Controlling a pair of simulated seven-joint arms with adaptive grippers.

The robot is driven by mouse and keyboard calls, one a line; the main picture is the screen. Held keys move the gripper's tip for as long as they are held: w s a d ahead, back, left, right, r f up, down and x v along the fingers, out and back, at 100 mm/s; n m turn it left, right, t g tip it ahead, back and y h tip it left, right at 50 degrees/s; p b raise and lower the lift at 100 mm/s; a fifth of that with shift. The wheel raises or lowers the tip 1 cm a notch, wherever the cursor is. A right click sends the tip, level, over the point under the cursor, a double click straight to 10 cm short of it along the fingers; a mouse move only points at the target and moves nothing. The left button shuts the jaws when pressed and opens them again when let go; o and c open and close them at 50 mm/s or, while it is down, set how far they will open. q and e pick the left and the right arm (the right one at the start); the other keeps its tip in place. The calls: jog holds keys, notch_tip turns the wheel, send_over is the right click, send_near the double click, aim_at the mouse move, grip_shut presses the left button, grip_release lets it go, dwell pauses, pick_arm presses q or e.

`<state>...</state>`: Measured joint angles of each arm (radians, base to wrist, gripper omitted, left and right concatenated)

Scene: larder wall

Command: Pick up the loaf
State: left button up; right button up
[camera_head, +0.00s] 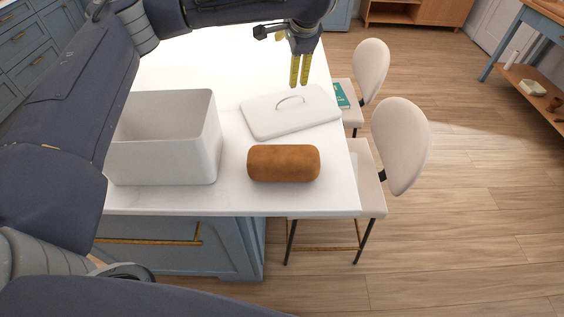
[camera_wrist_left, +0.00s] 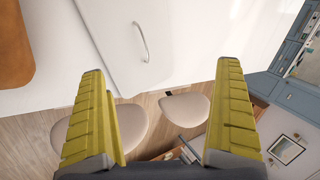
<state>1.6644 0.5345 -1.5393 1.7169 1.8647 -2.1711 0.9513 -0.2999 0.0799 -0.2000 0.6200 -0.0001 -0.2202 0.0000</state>
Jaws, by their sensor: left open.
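A brown loaf (camera_head: 284,163) lies on the white countertop near its front right corner. Part of the loaf (camera_wrist_left: 14,45) also shows at the left edge of the left wrist view. My left gripper (camera_head: 300,82) is above the counter, beyond the loaf and over the far side of the white lid. In the left wrist view its two yellow fingers (camera_wrist_left: 163,80) stand wide apart with nothing between them touching. My right gripper is not in view.
An open white bin (camera_head: 163,150) stands left of the loaf. Its white lid (camera_head: 290,110) with a handle lies flat behind the loaf. Cream chairs (camera_head: 401,145) stand along the counter's right edge; a green book (camera_head: 341,95) lies on one seat.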

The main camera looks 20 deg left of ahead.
pick_arm(q)
jog(key=s+d+f+m+g+h, duration=0.2)
jog(key=s+m+g, duration=0.1)
jog(key=s, duration=1)
jog(key=g+h, duration=0.2)
send_near(285, 152)
jog(key=shift+m, duration=0.4)
notch_tip(285, 152, down, 9)
jog(key=shift+w+d+f, duration=0.1)
jog(key=shift+d+f, duration=0.05)
jog(key=shift+f, duration=0.05)
jog(key=shift+s+f, duration=0.2)
jog(key=shift+f, duration=2.45)
jog(key=shift+c, duration=0.2)
jog(key=c, duration=1.3)
jog(key=shift+c, duration=0.5)
jog(key=shift+r, duration=0.15)
